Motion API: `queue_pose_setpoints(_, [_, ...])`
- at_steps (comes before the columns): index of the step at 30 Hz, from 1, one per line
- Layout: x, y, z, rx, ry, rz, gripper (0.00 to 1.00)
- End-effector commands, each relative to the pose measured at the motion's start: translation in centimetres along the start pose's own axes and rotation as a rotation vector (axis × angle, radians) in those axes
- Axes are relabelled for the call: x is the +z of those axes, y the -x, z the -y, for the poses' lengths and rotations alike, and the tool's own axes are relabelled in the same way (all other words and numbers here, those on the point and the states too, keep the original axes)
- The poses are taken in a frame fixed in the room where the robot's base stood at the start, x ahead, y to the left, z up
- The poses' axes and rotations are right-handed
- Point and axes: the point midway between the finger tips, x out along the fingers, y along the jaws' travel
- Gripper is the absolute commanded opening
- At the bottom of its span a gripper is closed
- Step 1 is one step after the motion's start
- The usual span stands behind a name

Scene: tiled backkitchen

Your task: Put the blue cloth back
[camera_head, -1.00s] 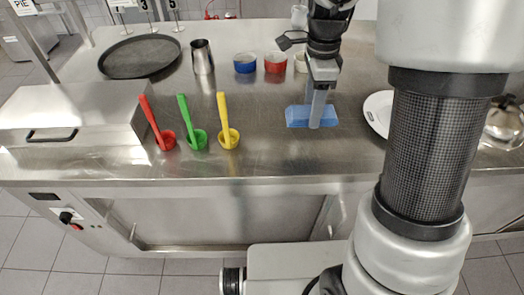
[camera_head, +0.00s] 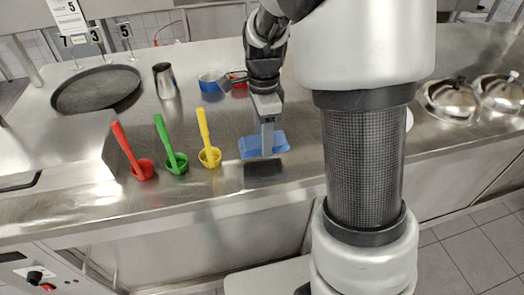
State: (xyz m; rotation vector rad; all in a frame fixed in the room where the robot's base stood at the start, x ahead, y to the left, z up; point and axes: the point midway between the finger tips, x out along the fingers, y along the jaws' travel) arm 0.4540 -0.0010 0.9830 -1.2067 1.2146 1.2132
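The blue cloth (camera_head: 248,149) is a flat folded pad at the front middle of the steel counter, right of the yellow ladle. My gripper (camera_head: 267,148) points down onto it from above, and its fingers reach the cloth's middle. The fingers are seen edge-on, so the gap between them is hidden, but the cloth has moved with them. A dark patch (camera_head: 264,169) shows on the counter just in front of the cloth. I cannot tell whether it is a reflection, a shadow or a separate thing, nor exactly how high the cloth is.
Red (camera_head: 142,169), green (camera_head: 176,163) and yellow (camera_head: 209,157) ladles stand left of the cloth. Behind are a black round tray (camera_head: 95,90), a metal cup (camera_head: 164,80) and a blue bowl (camera_head: 209,82). Domed lids (camera_head: 450,100) are at right. My arm hides part of the counter.

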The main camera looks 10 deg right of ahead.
Motion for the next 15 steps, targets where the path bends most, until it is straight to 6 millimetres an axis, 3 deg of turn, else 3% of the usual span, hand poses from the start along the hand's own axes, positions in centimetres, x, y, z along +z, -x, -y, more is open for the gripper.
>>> queue_pose_setpoints(10, [0.0, -3.9, 0.0, 0.003, 0.000, 0.001, 0.33])
queue_pose_setpoints(15, [0.1, -4.2, 0.1, -0.002, 0.001, 0.001, 0.33])
